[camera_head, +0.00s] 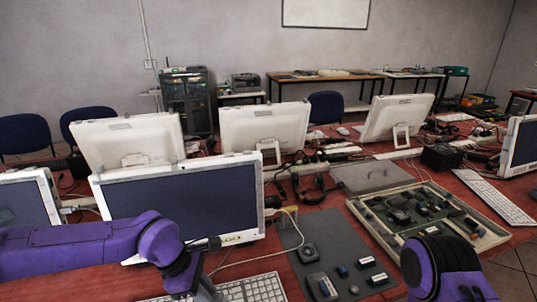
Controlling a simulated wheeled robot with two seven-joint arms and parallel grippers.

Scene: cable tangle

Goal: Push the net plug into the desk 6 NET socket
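A thin pale cable (245,259) runs from behind the front monitor's right edge down towards my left gripper. A small yellowish piece (290,209) sits at its upper end; I cannot tell whether this is the net plug. Small dark blocks with white labels, one of them here (366,262), lie on a grey mat (335,232). The labels are too small to read, so I cannot pick out the desk 6 NET socket. My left gripper (205,290) is low in front of the monitor, partly cut off by the bottom edge. My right arm shows at the lower right; its fingers are not visible.
A large monitor (185,205) stands just behind my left arm. A keyboard (252,289) lies at the bottom edge. An open tray of parts (362,213) is right of the mat, with a grey lid (370,177) behind. More monitors and tangled cables fill the back.

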